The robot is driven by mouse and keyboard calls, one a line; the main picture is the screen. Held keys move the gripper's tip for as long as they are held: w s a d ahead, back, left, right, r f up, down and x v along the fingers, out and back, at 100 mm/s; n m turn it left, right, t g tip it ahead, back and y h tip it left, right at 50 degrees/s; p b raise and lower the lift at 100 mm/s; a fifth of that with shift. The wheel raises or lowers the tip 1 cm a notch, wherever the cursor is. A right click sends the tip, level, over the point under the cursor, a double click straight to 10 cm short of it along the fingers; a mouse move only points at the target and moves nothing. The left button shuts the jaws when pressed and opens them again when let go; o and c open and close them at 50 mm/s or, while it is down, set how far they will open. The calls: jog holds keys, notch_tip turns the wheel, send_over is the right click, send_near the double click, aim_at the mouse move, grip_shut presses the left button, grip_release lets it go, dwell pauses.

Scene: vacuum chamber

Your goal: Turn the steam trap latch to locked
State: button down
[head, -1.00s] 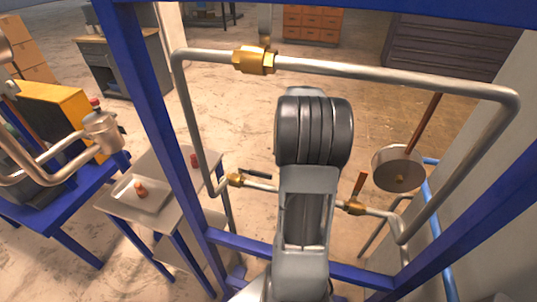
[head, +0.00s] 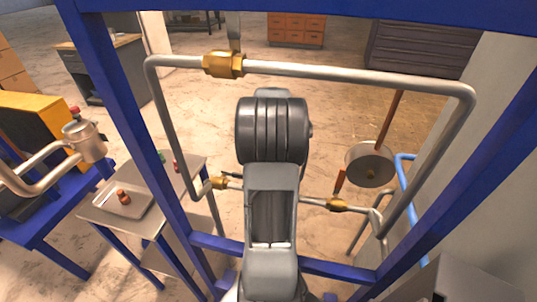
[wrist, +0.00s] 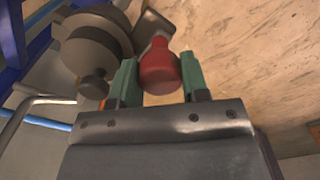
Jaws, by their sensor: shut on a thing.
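In the wrist view, my gripper (wrist: 159,78) has its two green fingers closed on either side of a red knob (wrist: 160,62). The knob narrows to a neck at its far end, close to a dark grey bar (wrist: 150,25). A grey body of stacked round discs (wrist: 92,45) is just left of the fingers. I cannot tell for certain that the knob belongs to the steam trap latch, nor read a locked mark. In the head view my arm hides the gripper and the knob.
A steel pipe loop with a brass fitting (head: 223,65) surrounds my arm inside a blue frame (head: 118,90). A brass valve (head: 337,205) and a grey drum (head: 370,166) are right. A small table with a tray (head: 122,200) is left.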

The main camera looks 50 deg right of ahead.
jog(key=shift+w+r, duration=0.1)
dwell(0.3)
jog(key=c, duration=0.6)
grip_release()
notch_tip(320, 180, up, 14)
jog(key=shift+f, duration=0.15)
dwell(0.7)
